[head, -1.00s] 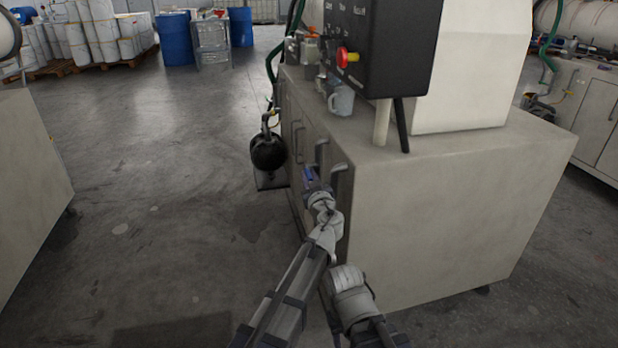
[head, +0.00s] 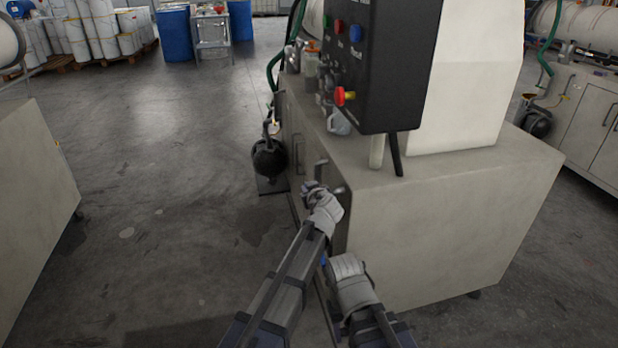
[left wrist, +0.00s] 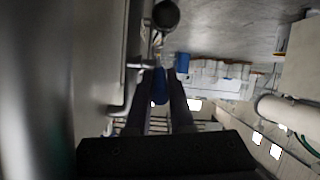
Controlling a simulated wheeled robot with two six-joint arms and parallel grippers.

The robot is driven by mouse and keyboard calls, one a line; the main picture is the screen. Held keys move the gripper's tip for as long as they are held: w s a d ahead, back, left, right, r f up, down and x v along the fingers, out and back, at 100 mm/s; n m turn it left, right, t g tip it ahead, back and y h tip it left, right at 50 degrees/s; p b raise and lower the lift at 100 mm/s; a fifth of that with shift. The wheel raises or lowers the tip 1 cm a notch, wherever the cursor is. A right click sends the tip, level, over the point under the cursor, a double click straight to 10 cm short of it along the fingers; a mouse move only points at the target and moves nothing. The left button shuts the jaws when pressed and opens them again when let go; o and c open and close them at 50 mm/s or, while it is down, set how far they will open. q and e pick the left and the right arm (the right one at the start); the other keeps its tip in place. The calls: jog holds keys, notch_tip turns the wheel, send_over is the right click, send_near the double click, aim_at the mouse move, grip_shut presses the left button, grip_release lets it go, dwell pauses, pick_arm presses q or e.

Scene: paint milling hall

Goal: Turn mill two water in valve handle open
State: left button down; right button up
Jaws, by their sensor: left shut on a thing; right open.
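A pale milling machine (head: 440,225) with a black control panel (head: 372,60) fills the middle right of the head view. My left gripper (head: 309,187) is beside the cabinet doors, near a dark door handle (head: 322,168). In the left wrist view its fingers (left wrist: 161,98) stand on both sides of a blue thing (left wrist: 159,86), held between them. My right gripper (head: 326,265) is lower, by the cabinet's near corner, open and mostly hidden.
A grey cup (head: 338,122) and jars stand on the cabinet top. A green hose (head: 274,70) runs at its far end. Another cabinet (head: 35,190) is at the left. Blue drums (head: 174,35) and white pails (head: 95,25) stand far back. The floor aisle (head: 165,180) is clear.

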pick_arm(q)
jog(key=w+r+g+h+p, duration=0.1)
jog(key=g+p, duration=0.1)
jog(key=p, duration=0.2)
jog(key=w+r+g+p, duration=0.1)
jog(key=g+p, duration=0.2)
jog(key=p, duration=0.2)
jog(key=w+a+r+g+h+p, duration=0.1)
jog(key=r+g+p, duration=0.1)
jog(key=g+p, duration=0.1)
jog(key=shift+w+h+p, duration=0.25)
jog(key=shift+h+p, duration=0.05)
jog(key=shift+p, duration=0.35)
jog(key=shift+w+a+g+p, duration=0.15)
jog(key=shift+w+g+p, duration=0.2)
jog(key=shift+g+p, duration=0.35)
jog(key=shift+w+a+f+g+h+p, duration=0.15)
jog(key=shift+w+g+h, duration=0.1)
jog(key=shift+g, duration=0.35)
jog(key=shift+w+a+r+g+h+p, duration=0.1)
jog(key=shift+g+h, duration=0.2)
jog(key=shift+g, duration=0.3)
jog(key=shift+w+a+f+g+h+p, duration=0.15)
jog(key=shift+w+g+h, duration=0.1)
jog(key=shift+g, duration=0.35)
jog(key=shift+d+r, duration=0.1)
jog(key=c, duration=0.8)
grip_release()
